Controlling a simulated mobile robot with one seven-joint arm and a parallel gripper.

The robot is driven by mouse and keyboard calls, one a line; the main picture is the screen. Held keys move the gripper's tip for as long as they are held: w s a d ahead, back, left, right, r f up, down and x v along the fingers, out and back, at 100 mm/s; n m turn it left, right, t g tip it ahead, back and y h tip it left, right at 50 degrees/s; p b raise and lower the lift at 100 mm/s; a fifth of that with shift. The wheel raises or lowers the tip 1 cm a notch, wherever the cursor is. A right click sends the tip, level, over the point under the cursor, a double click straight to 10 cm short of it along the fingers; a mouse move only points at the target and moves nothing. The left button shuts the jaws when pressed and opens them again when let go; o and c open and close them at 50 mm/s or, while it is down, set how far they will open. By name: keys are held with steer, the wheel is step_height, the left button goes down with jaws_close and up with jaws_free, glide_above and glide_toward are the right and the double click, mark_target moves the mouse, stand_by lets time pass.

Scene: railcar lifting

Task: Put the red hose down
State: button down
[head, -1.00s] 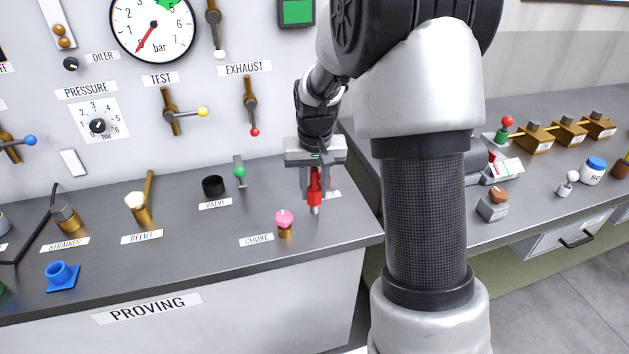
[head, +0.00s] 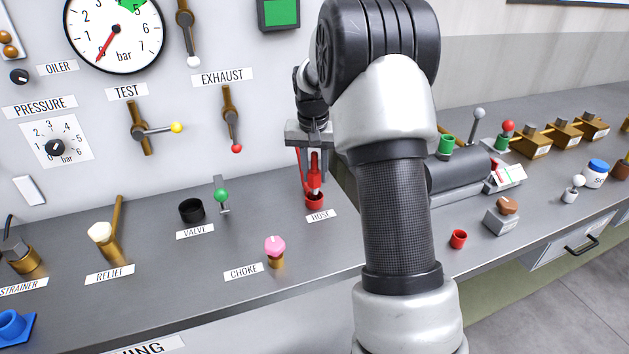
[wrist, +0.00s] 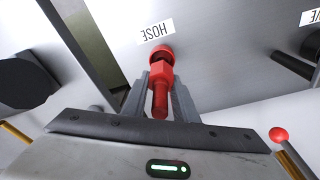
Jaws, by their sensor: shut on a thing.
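My gripper (head: 314,172) is shut on the red hose (head: 315,178), which it holds upright over the bench at the back. The hose's lower end meets a small red cup (head: 314,201) behind the HOSE label (head: 319,216). I cannot tell how deep the end sits in the cup. In the wrist view the hose (wrist: 160,88) lies between my fingers, lined up with the red cup (wrist: 161,53), which partly shows past it.
The pink choke knob (head: 275,246) stands in front, left of the hose. The green-knobbed lever (head: 222,196) and black valve ring (head: 191,210) are to the left. The red-knobbed exhaust lever (head: 231,130) hangs on the panel.

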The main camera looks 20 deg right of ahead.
steer(key=shift+f, duration=1.15)
steer(key=shift+f, duration=0.1)
steer(key=c, duration=1.4)
jaws_free()
